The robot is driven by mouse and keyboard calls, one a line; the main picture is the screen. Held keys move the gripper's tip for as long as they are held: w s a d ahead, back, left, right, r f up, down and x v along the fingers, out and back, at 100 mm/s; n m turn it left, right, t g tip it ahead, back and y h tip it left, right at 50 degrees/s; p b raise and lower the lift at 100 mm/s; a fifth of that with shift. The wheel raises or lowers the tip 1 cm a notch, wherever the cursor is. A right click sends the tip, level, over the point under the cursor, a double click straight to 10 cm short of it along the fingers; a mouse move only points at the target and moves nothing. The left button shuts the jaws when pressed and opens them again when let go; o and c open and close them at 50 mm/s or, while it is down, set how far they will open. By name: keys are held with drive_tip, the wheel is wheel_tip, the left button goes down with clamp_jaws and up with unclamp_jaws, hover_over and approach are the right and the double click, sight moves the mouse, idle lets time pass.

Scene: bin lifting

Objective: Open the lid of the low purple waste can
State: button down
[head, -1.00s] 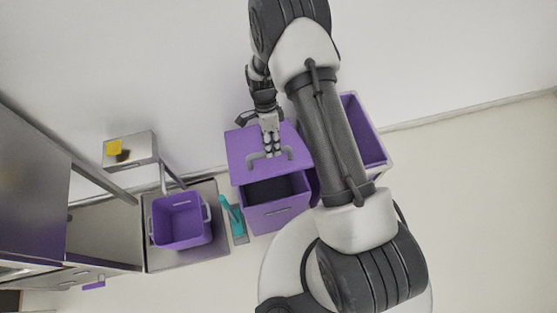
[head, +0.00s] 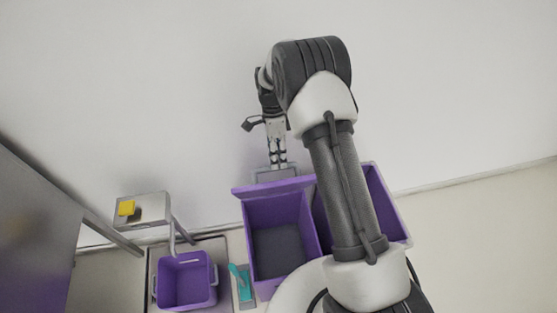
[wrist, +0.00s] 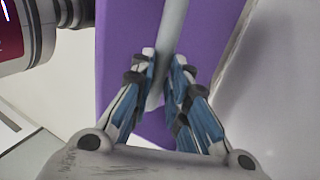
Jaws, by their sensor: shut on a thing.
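The low purple waste can (head: 252,262) stands at the wall, its dark inside exposed. Its purple lid (head: 250,192) is swung up, roughly upright along the wall-side edge, and shows nearly edge-on in the head view. My gripper (head: 278,164) is at the wall side of the lid, shut on the grey lid handle (head: 290,173). In the wrist view the handle (wrist: 168,42) runs between the fingers of my gripper (wrist: 163,72), with the purple lid (wrist: 122,60) behind it.
Another open purple bin (head: 396,212) stands to the right, partly hidden by my arm. On the left are a small purple bucket (head: 186,284), a teal object (head: 239,280) and a metal box with a yellow item (head: 127,208). Floor at the right is clear.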

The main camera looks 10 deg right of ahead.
drive_tip(key=shift+w+d+f+t, duration=0.1)
drive_tip(key=shift+w+f+t, duration=0.4)
drive_tip(key=shift+w+f, duration=0.6)
drive_tip(key=shift+s, duration=0.25)
drive_tip(key=c, duration=1.8)
unclamp_jaws()
drive_tip(key=shift+f, duration=0.1)
drive_tip(key=o, duration=0.9)
drive_tip(key=shift+w+f, duration=0.2)
drive_tip(key=shift+w, duration=0.3)
drive_tip(key=shift+r, duration=0.1)
drive_tip(key=shift+c, duration=0.2)
drive_tip(key=shift+r, duration=0.15)
drive_tip(key=shift+c, duration=0.2)
